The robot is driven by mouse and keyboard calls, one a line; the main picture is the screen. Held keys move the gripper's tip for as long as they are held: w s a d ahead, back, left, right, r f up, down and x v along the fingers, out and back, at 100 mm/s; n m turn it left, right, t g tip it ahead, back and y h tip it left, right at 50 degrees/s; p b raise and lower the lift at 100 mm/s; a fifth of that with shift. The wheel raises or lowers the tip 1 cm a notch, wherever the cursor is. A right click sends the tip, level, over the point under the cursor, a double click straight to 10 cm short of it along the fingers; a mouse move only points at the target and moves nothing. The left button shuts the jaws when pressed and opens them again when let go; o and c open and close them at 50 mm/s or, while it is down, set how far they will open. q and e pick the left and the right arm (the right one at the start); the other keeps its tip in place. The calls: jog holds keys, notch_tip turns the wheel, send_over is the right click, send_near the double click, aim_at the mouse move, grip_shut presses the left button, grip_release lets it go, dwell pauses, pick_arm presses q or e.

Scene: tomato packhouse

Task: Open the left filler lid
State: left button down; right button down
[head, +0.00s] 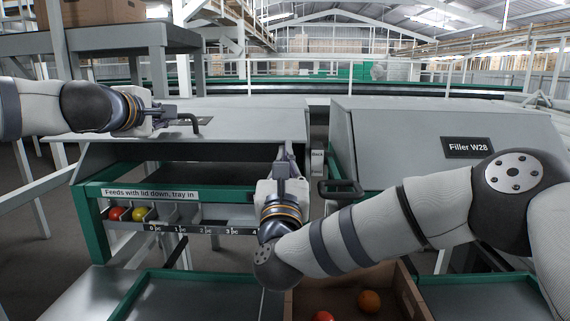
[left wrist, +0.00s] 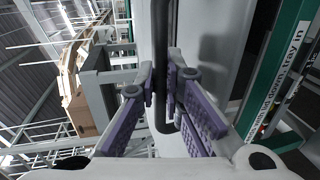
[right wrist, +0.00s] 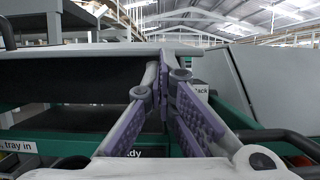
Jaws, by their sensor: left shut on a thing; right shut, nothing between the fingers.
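The left filler lid (head: 250,118) is a grey panel, raised at its front edge, with a dark gap beneath it. Its black bar handle (head: 192,118) is near the lid's left side. My left gripper (head: 172,117) is shut on this handle; the bar runs between the purple-padded fingers in the left wrist view (left wrist: 162,50). My right gripper (head: 284,155) is shut and empty, pointing up by the lid's front right edge. In the right wrist view its closed fingertips (right wrist: 164,62) overlap the lid's edge; I cannot tell whether they touch it.
The right filler's lid (head: 400,130), labelled Filler W28, slopes down with its own black handle (head: 343,188). A sorting tray (head: 190,212) with red and yellow fruit sits under the left lid. A cardboard box (head: 408,290) with tomatoes stands in front, between green-edged trays.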

pick_arm(q)
jog(key=c, duration=2)
grip_release()
jog(key=shift+f, duration=0.1)
jog(key=shift+o, duration=0.2)
